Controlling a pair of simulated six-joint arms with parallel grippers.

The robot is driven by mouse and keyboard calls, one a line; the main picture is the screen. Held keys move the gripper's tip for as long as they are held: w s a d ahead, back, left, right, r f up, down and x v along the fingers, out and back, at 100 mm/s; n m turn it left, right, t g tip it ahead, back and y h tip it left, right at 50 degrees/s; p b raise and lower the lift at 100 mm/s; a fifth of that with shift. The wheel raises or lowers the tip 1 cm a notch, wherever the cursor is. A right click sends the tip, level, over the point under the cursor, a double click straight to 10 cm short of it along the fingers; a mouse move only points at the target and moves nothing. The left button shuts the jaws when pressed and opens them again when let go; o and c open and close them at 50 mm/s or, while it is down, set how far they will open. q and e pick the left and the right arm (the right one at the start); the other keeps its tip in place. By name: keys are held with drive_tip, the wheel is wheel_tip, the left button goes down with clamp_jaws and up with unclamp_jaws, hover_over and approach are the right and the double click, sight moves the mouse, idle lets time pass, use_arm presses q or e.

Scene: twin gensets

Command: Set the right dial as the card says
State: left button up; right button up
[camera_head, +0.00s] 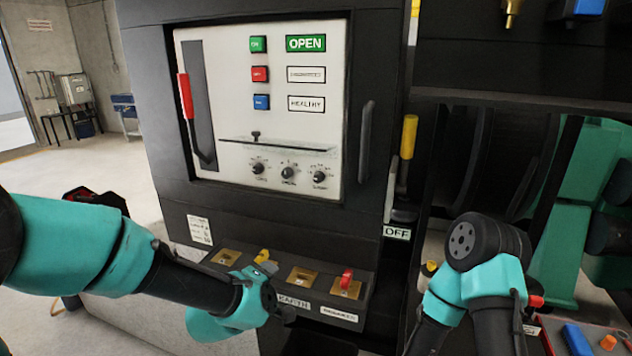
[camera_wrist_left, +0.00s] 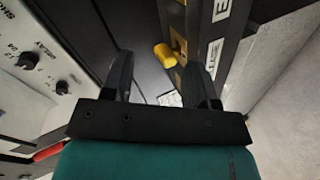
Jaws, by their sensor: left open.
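The right dial (camera_head: 319,177) is a round black knob, the rightmost of three in a row low on the pale panel. Its exact setting is too small to read. A white card (camera_head: 199,229) with small print is on the cabinet's lower left front; its text is not legible. My left gripper is below the panel by the key ledge, mostly hidden behind its own wrist in the head view. In the left wrist view my left gripper (camera_wrist_left: 162,80) is open and empty, apart from the dials. Two dials (camera_wrist_left: 62,87) show at left there. My right gripper is out of view.
The ledge carries brass sockets, a yellow key (camera_head: 262,256) and a red key (camera_head: 347,278). A red lever (camera_head: 186,97), a black handle (camera_head: 366,140) and a yellow-handled lever (camera_head: 408,137) flank the panel.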

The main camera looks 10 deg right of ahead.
sight(317, 179)
use_arm(q)
drive_tip(key=s+d+r+n+t+h, duration=0.1)
drive_tip(key=s+d+r+n+t, duration=0.1)
drive_tip(key=r, duration=0.7)
drive_tip(key=s+d+r+n+t+h, duration=0.1)
drive_tip(key=d+r, duration=0.3)
drive_tip(key=r, duration=0.6)
drive_tip(key=shift+s+n+t, duration=0.5)
drive_tip(key=shift+s+t, duration=0.1)
drive_tip(key=shift+w, duration=0.1)
drive_tip(key=x, duration=1.7)
drive_tip(key=shift+d, duration=0.2)
drive_tip(key=c, duration=0.9)
